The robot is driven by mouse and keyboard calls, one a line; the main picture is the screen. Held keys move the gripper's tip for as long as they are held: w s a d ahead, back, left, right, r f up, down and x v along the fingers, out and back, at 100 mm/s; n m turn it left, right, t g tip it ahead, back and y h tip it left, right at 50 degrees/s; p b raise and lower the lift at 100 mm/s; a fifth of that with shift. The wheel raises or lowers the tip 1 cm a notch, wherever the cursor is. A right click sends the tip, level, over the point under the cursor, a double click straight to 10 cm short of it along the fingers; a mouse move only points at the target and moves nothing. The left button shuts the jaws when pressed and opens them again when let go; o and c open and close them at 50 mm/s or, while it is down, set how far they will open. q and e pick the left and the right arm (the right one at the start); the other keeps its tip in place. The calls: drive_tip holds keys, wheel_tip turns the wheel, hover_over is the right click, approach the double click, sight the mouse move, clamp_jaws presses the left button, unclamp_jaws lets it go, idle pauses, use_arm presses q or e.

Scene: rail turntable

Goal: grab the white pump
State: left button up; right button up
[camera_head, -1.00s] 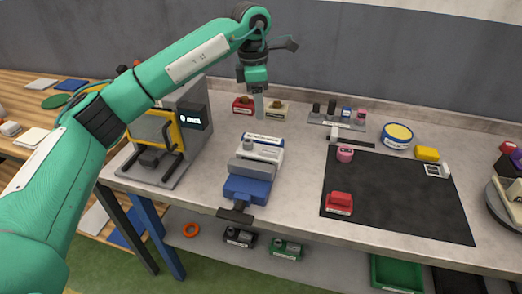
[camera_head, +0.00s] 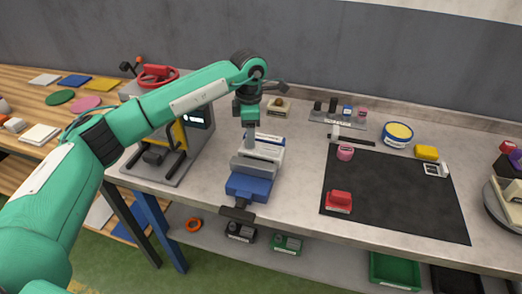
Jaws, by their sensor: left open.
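A white, labelled body (camera_head: 269,149), which looks like the white pump, sits at the back of a blue and grey vise (camera_head: 247,187) on the workbench. Whether the vise clamps it I cannot tell. My left gripper (camera_head: 249,136) points down, open and empty, just over the back left of this white body and partly covers it. Whether the fingers touch it is unclear. My right gripper is not in view.
A cream block with a brown top (camera_head: 279,106) stands behind the gripper. A machine with a yellow frame (camera_head: 180,136) is close on the left. A black mat (camera_head: 394,198) with a red block (camera_head: 339,202) lies right. Bench between vise and mat is clear.

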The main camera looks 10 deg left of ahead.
use_arm(q)
wheel_tip(320, 180, down, 2)
drive_tip(key=shift+f, duration=0.1)
drive_tip(key=shift+c, duration=1.4)
clamp_jaws()
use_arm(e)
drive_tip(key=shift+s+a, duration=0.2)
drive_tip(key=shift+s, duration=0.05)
